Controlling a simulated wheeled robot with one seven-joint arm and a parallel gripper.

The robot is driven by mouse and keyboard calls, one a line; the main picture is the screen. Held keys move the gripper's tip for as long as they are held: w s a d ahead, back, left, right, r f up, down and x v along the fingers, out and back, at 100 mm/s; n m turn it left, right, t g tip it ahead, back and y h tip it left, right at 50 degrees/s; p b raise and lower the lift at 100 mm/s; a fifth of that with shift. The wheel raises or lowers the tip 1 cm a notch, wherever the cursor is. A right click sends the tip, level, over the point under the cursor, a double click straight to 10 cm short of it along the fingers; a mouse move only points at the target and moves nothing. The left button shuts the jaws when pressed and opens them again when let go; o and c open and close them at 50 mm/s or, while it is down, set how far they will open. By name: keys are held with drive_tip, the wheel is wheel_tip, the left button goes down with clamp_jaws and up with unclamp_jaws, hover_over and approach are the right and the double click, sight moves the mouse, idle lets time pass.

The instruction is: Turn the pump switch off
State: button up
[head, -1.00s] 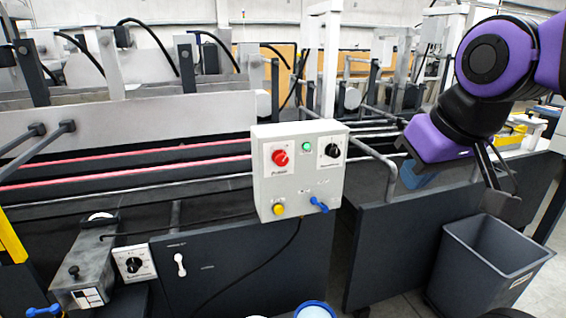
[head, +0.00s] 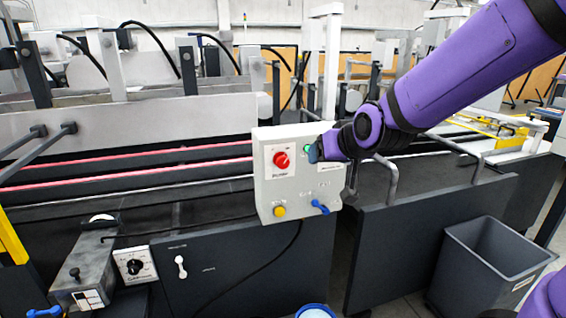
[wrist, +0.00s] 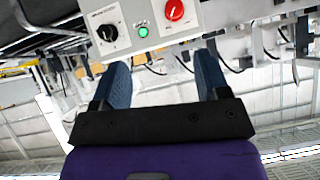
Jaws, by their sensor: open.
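A light grey control box (head: 265,190) carries a red knob (head: 281,160), a green button (head: 308,148), a yellow button (head: 279,211) and a blue lever (head: 319,206). A black knob shows upside down in the wrist view (wrist: 107,32); my arm hides it in the head view. Another black knob (head: 135,266) and a white toggle (head: 180,265) sit lower left on the machine. The labels are too small to tell which is the pump switch. My gripper (wrist: 162,75) is open and empty, its blue fingers in front of the box's upper part; contact cannot be told.
Dark machine panels run below the box, with a cable hanging down from it. A grey bin (head: 490,262) stands on the floor at right. A metal bracket (head: 82,265) juts out at lower left. Rails and bars lie behind the box.

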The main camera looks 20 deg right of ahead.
drive_tip(key=w+a+f+t, duration=0.2)
drive_tip(key=w+f+t, duration=0.1)
drive_tip(key=w+f, duration=0.3)
drive_tip(key=t+h, duration=0.1)
drive_tip(key=t, duration=0.3)
approach(284, 162)
drive_tip(key=shift+n, duration=0.4)
drive_tip(key=w, duration=1)
drive_tip(key=shift+w+f, duration=0.15)
drive_tip(key=shift+w, duration=0.2)
drive_tip(key=shift+c, duration=0.5)
drive_tip(key=c, duration=0.8)
